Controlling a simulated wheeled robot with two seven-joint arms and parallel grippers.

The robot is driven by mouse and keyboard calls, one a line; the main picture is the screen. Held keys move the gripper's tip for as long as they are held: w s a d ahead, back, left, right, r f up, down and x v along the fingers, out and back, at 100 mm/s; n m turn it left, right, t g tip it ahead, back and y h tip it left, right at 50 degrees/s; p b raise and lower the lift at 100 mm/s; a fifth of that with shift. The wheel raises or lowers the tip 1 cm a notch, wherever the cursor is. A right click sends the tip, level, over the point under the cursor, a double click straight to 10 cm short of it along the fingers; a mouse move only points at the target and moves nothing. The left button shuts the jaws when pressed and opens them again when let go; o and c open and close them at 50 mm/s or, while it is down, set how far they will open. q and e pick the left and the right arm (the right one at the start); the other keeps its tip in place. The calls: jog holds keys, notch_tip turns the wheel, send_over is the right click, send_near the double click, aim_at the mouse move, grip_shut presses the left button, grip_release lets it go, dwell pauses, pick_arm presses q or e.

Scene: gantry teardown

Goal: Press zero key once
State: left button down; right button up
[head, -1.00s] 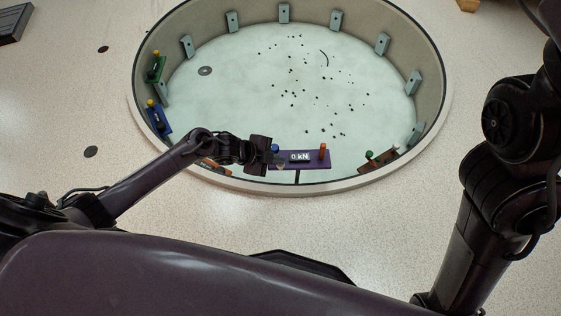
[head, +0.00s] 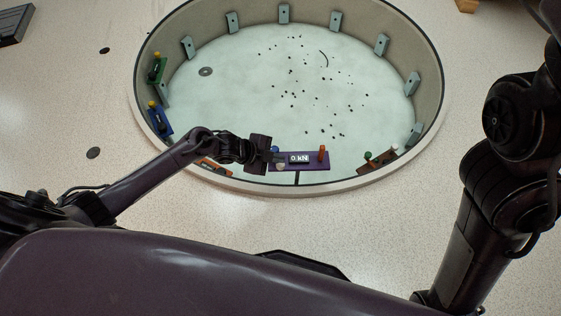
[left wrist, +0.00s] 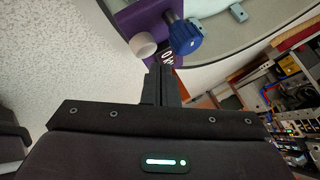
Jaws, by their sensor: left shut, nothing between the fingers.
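A purple panel (head: 316,166) sits at the near rim of the round pit. It carries a dark display (head: 299,159) reading "0 kN", a blue knob (head: 275,149), an orange upright part (head: 322,153) and a round cream key (head: 280,167). No label shows on the key. My left gripper (head: 280,158) is shut and empty at the panel's left part, between the blue knob and the cream key. In the left wrist view its fingertips (left wrist: 163,70) overlap the display's edge, with the cream key (left wrist: 142,45) left and the blue knob (left wrist: 184,36) right. Contact cannot be told. My right gripper is out of view.
The pit wall carries a green panel (head: 155,70), a blue panel (head: 159,121), a brown panel (head: 378,162) and several grey brackets. An orange panel (head: 216,167) is partly behind my left arm. Dark bits lie scattered on the pit floor (head: 235,105).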

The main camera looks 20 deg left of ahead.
aim_at(277, 165)
pick_arm(q)
notch_tip(277, 165, up, 5)
jog(key=p, duration=0.5)
jog(key=shift+r, duration=0.1)
dwell(0.7)
